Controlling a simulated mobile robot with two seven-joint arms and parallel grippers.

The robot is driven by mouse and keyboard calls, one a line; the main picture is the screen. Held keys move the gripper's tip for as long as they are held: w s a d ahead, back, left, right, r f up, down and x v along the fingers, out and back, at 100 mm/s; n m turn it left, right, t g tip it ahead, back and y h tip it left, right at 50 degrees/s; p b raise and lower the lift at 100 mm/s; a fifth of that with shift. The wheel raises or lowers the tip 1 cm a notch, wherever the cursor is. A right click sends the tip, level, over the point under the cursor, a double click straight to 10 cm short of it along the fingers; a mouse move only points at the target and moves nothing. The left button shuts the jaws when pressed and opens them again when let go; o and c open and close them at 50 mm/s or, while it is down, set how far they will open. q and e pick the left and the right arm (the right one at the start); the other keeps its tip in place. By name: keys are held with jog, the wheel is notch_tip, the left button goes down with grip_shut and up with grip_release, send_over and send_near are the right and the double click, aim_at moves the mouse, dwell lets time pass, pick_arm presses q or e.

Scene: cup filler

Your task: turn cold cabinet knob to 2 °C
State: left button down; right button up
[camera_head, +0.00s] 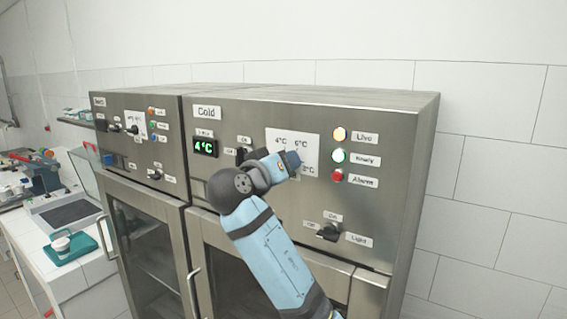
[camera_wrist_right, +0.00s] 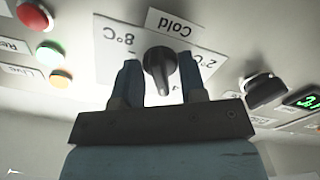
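The cold cabinet (camera_head: 250,118) has a white dial plate (camera_head: 310,145) marked with temperatures; the plate also shows upside down in the right wrist view (camera_wrist_right: 108,65), with 8 °C on its left and 2 °C on its right. The black knob (camera_wrist_right: 160,68) sits at the plate's middle; my arm hides it in the head view. My right gripper (camera_wrist_right: 158,85) is open, with one blue finger on each side of the knob; I cannot tell whether they touch it. In the head view it (camera_head: 294,160) is at the plate. The green display (camera_head: 205,147) reads 4 °C. My left gripper is out of view.
Yellow, green and red lights (camera_head: 338,156) are right of the plate. A black switch (camera_wrist_right: 264,88) is close by, and the light switch (camera_head: 328,232) is lower right. A second cabinet (camera_head: 135,165) adjoins on the left. A counter (camera_head: 85,245) with a teal tray stands further left.

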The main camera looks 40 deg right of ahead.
jog(key=shift+c, duration=0.7)
grip_shut()
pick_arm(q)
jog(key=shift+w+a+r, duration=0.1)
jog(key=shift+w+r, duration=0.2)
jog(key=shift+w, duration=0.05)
